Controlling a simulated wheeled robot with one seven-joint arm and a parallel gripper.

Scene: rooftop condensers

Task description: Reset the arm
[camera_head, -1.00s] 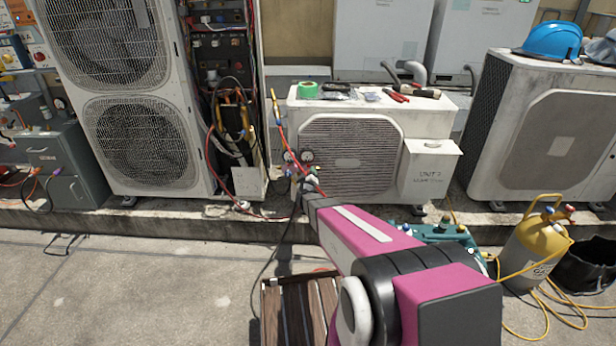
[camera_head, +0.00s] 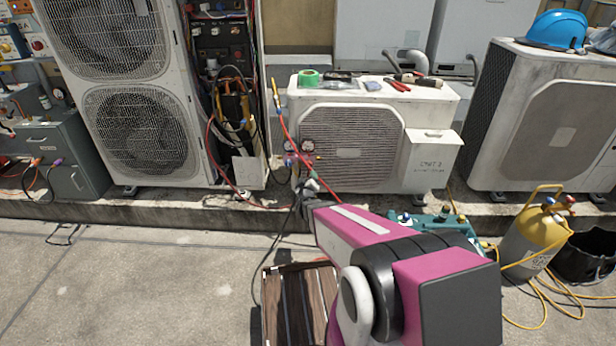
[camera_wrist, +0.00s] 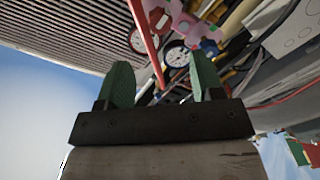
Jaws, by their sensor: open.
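My gripper (camera_wrist: 160,84) shows in the wrist view with its two green fingertips spread apart. Nothing is clearly held between them; a red hose (camera_wrist: 148,45) passes behind the gap. In the head view my pink and black arm reaches forward from the lower right, and its far end is near the gauges, where the gripper is too small to make out. The manifold gauges (camera_head: 299,146) hang at the left front of the small white condenser (camera_head: 350,150). They also show beyond the fingertips in the wrist view (camera_wrist: 177,54).
Tools and green tape (camera_head: 308,77) lie on the small condenser. A slatted wooden piece (camera_head: 290,300) lies beside my arm. Concrete (camera_head: 130,290) at left is mostly clear.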

